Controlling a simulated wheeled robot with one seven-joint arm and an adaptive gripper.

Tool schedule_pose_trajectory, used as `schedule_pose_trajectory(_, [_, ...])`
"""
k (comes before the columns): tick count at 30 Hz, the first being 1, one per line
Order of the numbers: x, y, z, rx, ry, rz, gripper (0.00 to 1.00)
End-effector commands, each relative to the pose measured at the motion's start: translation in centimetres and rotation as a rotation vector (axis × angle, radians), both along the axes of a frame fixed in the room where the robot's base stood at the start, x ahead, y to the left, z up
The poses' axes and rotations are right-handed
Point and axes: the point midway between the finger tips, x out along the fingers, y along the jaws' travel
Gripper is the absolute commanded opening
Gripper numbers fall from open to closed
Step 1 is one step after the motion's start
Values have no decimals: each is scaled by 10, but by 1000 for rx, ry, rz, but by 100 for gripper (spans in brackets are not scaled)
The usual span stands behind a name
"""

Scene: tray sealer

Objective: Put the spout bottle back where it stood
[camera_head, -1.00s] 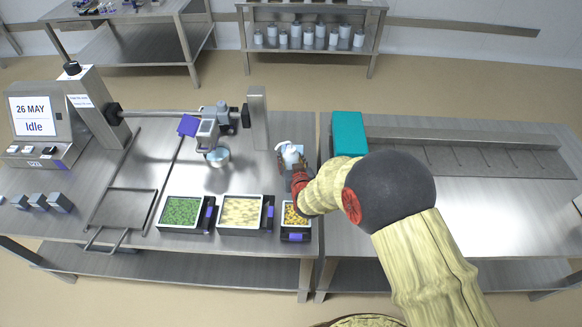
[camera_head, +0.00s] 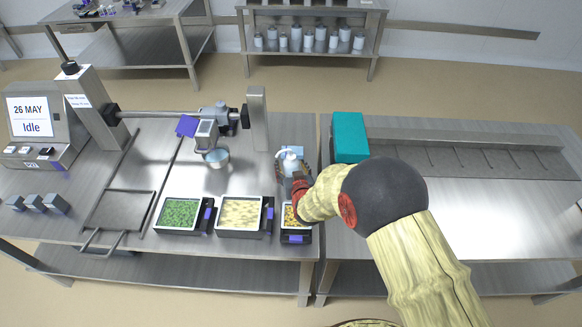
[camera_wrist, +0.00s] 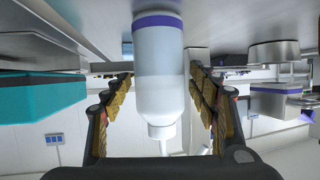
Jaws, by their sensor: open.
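The spout bottle (camera_head: 290,158) stands on the left table, just left of the gap between the tables, with its white spout on top. In the wrist view the white bottle (camera_wrist: 159,75) with a purple band appears upside down between my fingers. My gripper (camera_head: 298,176) is at the bottle's near side. In the wrist view my gripper (camera_wrist: 160,100) is open, a finger on each side, with visible gaps to the bottle. A blue patch (camera_head: 292,150) shows at the bottle; its base is mostly hidden in the head view.
A teal box (camera_head: 349,137) stands close on the right. A metal post (camera_head: 257,118) stands to the left. Filled trays, green (camera_head: 180,212), pale (camera_head: 240,212) and yellow-brown (camera_head: 290,215), sit at the front edge. The right table is mostly clear.

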Motion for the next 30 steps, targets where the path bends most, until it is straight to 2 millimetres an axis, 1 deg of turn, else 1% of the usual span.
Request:
schedule_pose_trajectory(7, [0,0,1,0,0,0,60])
schedule_pose_trajectory(11, [-2,0,6,0,0,0,60])
schedule_pose_trajectory(14, [-15,-3,12,0,1,1,60])
schedule_pose_trajectory(18, [-41,-8,25,0,0,1,60])
schedule_pose_trajectory(24, [-78,-16,39,0,1,0,60])
schedule_pose_trajectory(27, [-91,-18,45,0,0,1,60])
schedule_pose_trajectory(30, [-101,-20,48,0,0,1,60])
